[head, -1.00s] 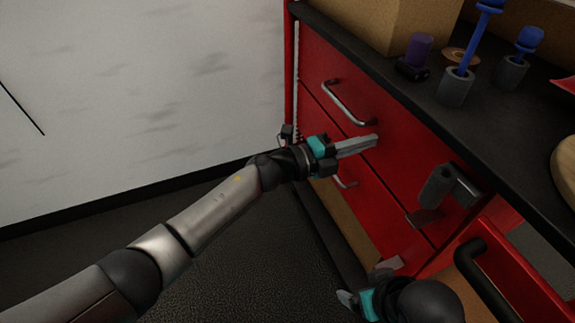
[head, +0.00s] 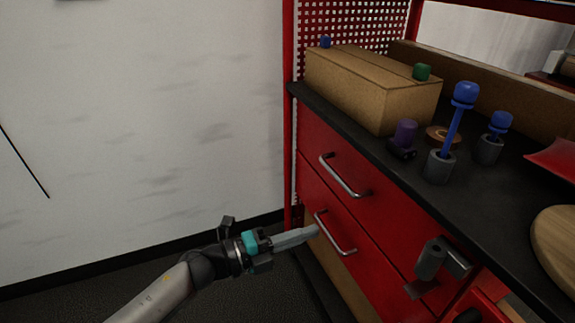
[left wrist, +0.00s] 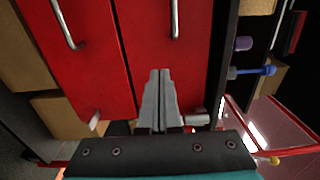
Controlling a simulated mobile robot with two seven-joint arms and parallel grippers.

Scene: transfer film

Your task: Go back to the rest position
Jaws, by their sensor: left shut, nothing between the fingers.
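My left gripper (head: 298,238) reaches in from the lower left in the head view. Its fingers are together with nothing between them, in front of the lower red drawer and its handle (head: 335,234). I cannot tell from the head view whether a fingertip touches the handle. In the left wrist view the shut fingers (left wrist: 158,100) appear in front of the red drawer fronts (left wrist: 85,75), with two metal handles beyond them. My right gripper is not in view.
The red cabinet has a black worktop (head: 440,205) carrying a cardboard box (head: 355,90), a purple item (head: 405,133), blue-topped tools (head: 465,94) and a wooden round (head: 558,245). A grey fixture (head: 432,262) juts from the front. Floor space and a white wall (head: 150,130) lie left.

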